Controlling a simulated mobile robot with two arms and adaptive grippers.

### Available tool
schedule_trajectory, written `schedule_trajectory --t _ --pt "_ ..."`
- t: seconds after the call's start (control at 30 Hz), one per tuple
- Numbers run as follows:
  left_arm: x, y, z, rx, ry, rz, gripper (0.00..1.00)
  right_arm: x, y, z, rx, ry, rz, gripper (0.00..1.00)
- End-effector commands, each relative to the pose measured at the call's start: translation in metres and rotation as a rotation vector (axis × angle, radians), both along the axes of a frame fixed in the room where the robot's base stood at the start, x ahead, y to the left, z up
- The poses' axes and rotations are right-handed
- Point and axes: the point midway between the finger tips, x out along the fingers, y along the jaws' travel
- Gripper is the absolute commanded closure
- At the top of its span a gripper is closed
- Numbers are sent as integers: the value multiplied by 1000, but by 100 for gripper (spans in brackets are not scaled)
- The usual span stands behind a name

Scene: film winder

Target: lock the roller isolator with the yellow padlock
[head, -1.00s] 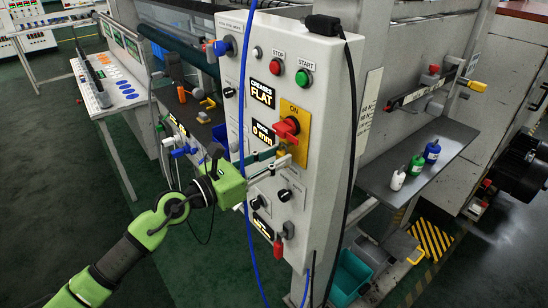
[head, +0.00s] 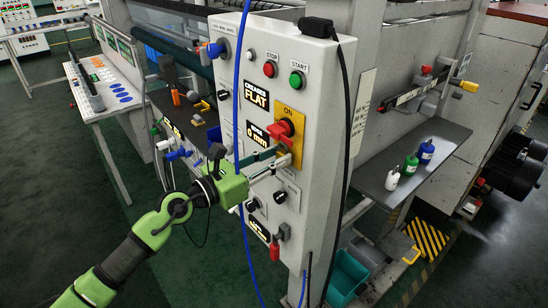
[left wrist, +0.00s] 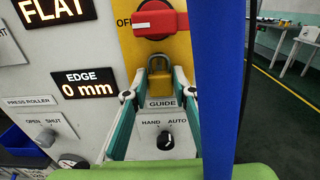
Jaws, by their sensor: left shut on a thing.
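The roller isolator is a red rotary handle (head: 281,132) on a yellow plate (head: 290,112) of the white control panel. In the left wrist view the handle (left wrist: 160,20) lies horizontal, with OFF lettering at its left. My left gripper (head: 282,157) is in front of the panel, just below the handle. It is shut on the yellow padlock (left wrist: 160,88), held upright with its shackle up, as the left wrist view shows. The shackle top is a little below the handle and looks apart from it. Whether the shackle is open is unclear. My right gripper is not in view.
A blue hose (left wrist: 221,90) hangs close to the right of the gripper. A black cable (head: 346,130) runs down the panel's right edge. A HAND/AUTO knob (left wrist: 166,141) sits below the padlock. Several bottles stand on the dark shelf (head: 440,145) at right.

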Motion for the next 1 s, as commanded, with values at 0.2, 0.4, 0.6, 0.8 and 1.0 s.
schedule_trajectory --t 0.2,0.4,0.6,0.8,1.0 --pt "-1 -1 -3 4 4 -2 98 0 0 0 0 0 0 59" --pt "-1 -1 -5 5 5 -3 98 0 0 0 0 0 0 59" --pt "-1 -1 -5 5 5 -3 56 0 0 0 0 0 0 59" --pt "-1 0 -4 3 4 -2 56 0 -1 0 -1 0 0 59" --pt "-4 5 -4 3 4 -1 56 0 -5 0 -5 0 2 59"
